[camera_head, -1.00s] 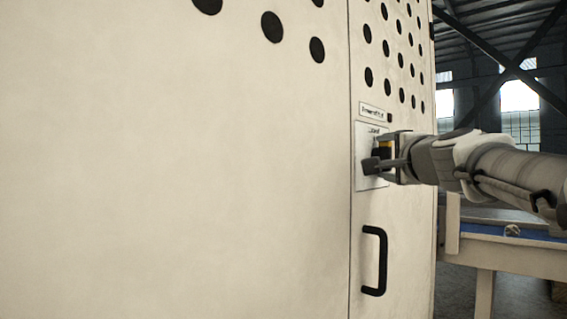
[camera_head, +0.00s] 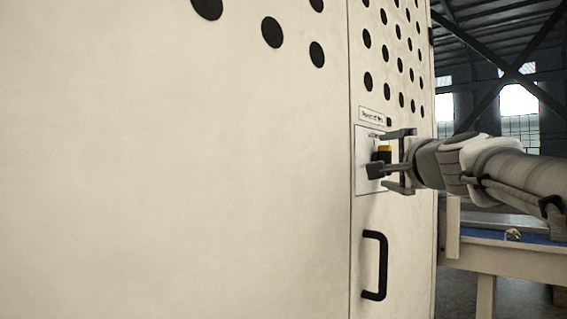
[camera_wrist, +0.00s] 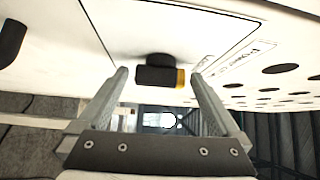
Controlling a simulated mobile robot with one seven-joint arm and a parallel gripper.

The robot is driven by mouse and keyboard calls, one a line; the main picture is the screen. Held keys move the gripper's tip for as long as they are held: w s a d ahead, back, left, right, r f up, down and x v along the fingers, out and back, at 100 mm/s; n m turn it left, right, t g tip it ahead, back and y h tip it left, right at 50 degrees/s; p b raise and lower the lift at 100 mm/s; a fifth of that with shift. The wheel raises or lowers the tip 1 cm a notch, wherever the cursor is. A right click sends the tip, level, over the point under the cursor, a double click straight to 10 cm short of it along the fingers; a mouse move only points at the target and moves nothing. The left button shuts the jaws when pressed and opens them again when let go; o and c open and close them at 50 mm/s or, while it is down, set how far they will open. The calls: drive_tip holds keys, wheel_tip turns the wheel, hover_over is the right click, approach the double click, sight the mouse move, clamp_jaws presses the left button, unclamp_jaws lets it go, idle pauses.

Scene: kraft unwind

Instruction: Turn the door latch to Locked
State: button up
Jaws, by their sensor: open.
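The door latch (camera_head: 375,170) is a dark knob with a yellow end, on a pale plate (camera_head: 363,185) on the cream cabinet door. In the wrist view the latch (camera_wrist: 155,74) lies ahead of and between my fingertips, its yellow end to the right. My gripper (camera_head: 391,161) is at the plate with its fingers spread apart, and it also shows open in the wrist view (camera_wrist: 160,78). I see no finger touching the latch. The lettering on the plate is too small to read in the head view.
A black door handle (camera_head: 375,265) sticks out below the latch. A label (camera_head: 371,116) is above the plate. The cabinet's perforated panel (camera_head: 390,45) rises above. A table (camera_head: 510,253) with a blue top stands at the right, behind my arm.

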drive_tip(key=shift+s+d+b, duration=0.55)
drive_tip(key=shift+s+d, duration=1.3)
drive_tip(key=shift+s, duration=0.05)
